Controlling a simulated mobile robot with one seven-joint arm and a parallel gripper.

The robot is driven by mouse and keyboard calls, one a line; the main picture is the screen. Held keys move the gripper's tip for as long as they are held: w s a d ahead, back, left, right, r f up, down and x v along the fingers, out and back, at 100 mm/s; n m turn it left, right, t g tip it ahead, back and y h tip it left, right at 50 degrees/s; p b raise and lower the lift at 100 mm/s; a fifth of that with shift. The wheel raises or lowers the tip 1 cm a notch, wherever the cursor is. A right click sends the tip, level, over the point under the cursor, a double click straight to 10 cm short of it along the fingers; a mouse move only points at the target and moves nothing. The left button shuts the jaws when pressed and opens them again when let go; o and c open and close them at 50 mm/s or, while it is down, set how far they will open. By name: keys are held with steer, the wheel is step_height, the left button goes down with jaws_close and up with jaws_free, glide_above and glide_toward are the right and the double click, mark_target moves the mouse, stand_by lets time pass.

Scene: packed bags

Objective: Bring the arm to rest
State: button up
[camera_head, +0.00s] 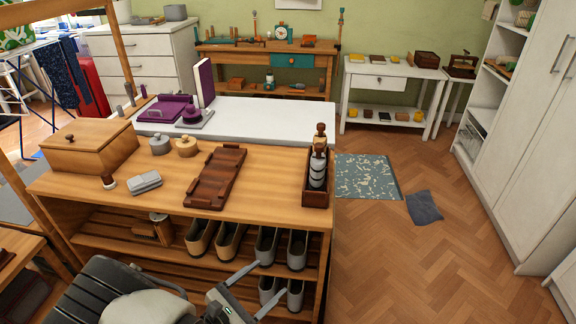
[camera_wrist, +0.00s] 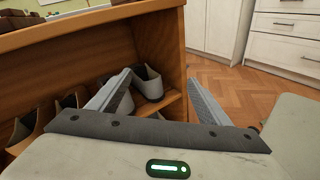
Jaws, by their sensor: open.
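My gripper (camera_head: 269,280) is at the bottom of the head view, in front of the lower part of a wooden shelf unit (camera_head: 180,219). Its two fingers are spread apart with nothing between them. In the wrist view, the open gripper (camera_wrist: 160,79) points toward the unit's right end, with one finger in front of the shoe shelf and the other beyond the side panel. Grey shoes (camera_head: 297,249) stand on the shelf behind the fingers. They also show in the wrist view (camera_wrist: 149,82). I cannot tell whether a finger touches the unit.
The unit's top holds a wooden box (camera_head: 90,148), a dark wooden tray (camera_head: 216,178) and a bottle holder (camera_head: 316,192). A patterned mat (camera_head: 367,177) and a grey cloth (camera_head: 424,207) lie on the floor. White cabinets (camera_head: 530,150) stand at the right. The floor between is clear.

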steer(key=s+d+r+m+g+y, duration=0.1)
steer(key=d+r+m+g, duration=0.55)
steer(key=r, duration=0.45)
steer(key=s+d+r+m+g+y, duration=0.2)
steer(key=d+r+m+g, duration=0.3)
steer(key=d+r+m, duration=0.4)
steer(key=s+d+r+m+t+y, duration=0.2)
steer(key=s+r+m+y, duration=0.25)
steer(key=r, duration=0.35)
steer(key=s+d+r+m+t+y, duration=0.3)
steer(key=s+r+m, duration=0.25)
steer(key=r, duration=0.35)
step_height(320, 180, up, 21)
steer(key=p, duration=2.1)
steer(key=shift+s+n, duration=0.15)
steer(key=shift+n, duration=0.2)
steer(key=shift+h, duration=0.25)
